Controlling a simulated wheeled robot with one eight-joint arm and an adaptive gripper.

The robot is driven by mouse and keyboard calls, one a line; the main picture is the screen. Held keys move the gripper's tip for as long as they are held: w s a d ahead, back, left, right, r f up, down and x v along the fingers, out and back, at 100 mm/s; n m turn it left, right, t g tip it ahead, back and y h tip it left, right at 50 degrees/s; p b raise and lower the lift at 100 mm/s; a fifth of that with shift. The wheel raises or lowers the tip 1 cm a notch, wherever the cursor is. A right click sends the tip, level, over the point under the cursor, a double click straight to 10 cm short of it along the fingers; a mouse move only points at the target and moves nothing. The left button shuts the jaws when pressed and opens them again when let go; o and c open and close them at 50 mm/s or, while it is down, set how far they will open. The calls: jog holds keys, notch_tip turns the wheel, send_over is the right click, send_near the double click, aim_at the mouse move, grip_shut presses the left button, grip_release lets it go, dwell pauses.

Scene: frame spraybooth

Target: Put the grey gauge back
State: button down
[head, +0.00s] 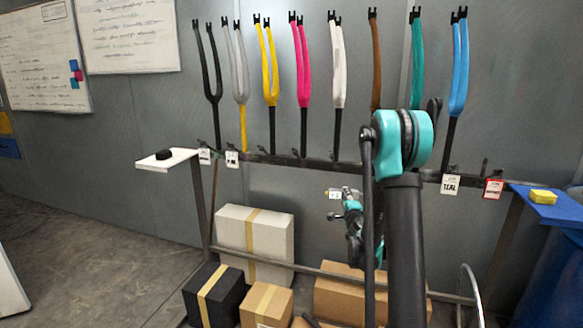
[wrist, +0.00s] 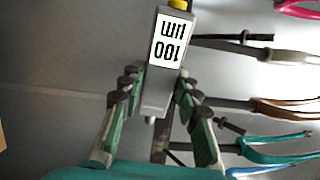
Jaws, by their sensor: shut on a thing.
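The grey gauge (wrist: 164,70) is a small grey block with a white label reading "100 µm" upside down and a yellow end. In the wrist view it stands between the green-and-black fingers of my gripper (wrist: 156,88), which is shut on its lower part. In the head view my gripper (head: 347,207) is in front of the rack, below its rail, left of my upright arm. The gauge (head: 335,194) shows there only as a small pale piece with a label.
The dark rail (head: 280,159) carries several upright coloured forks and hanging tags. A white shelf (head: 150,163) with a black block (head: 164,155) is at left. A blue shelf (head: 555,211) with a yellow block (head: 543,196) is at right. Boxes (head: 255,245) stand below.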

aim_at(338, 195)
jog(key=shift+a+f, duration=0.1)
jog(key=shift+a, duration=0.1)
jog(key=shift+a+f, duration=0.25)
jog(key=shift+a, duration=0.2)
jog(key=shift+a+r, duration=0.1)
jog(key=shift+a, duration=0.15)
jog(key=shift+a+r, duration=0.35)
jog(key=shift+a, duration=0.25)
